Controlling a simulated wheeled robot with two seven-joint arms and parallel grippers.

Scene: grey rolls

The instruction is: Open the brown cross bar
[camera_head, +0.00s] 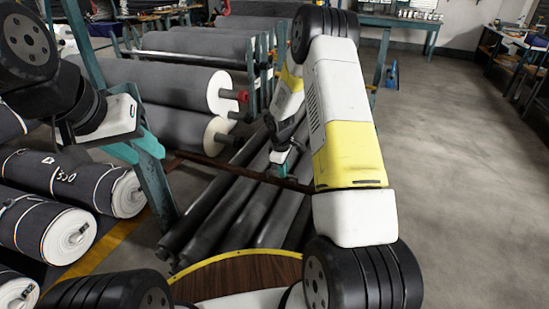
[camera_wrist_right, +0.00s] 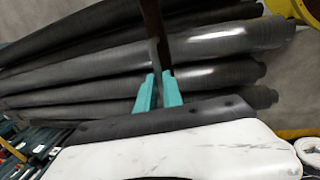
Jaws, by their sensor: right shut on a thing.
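The brown cross bar (camera_head: 228,169) runs low across the front of the long grey rolls in the head view, from a teal post on the left towards my right gripper. In the right wrist view the brown bar (camera_wrist_right: 154,22) comes down from the top edge to the fingertips. My right gripper (camera_head: 283,170) has its teal fingers shut on the bar near its right part; the fingers also show in the wrist view (camera_wrist_right: 159,84). My right arm hides what lies to the right of it. My left gripper (camera_head: 136,149) is at the left, its teal fingers apart and empty, near the teal post.
Several long grey rolls (camera_head: 225,218) lie behind and under the bar. A teal post (camera_head: 154,188) stands left of them. Wrapped rolls (camera_head: 47,228) lie at the far left. A round brown wooden top with yellow rim (camera_head: 240,275) is in front. Open floor (camera_head: 455,170) lies right.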

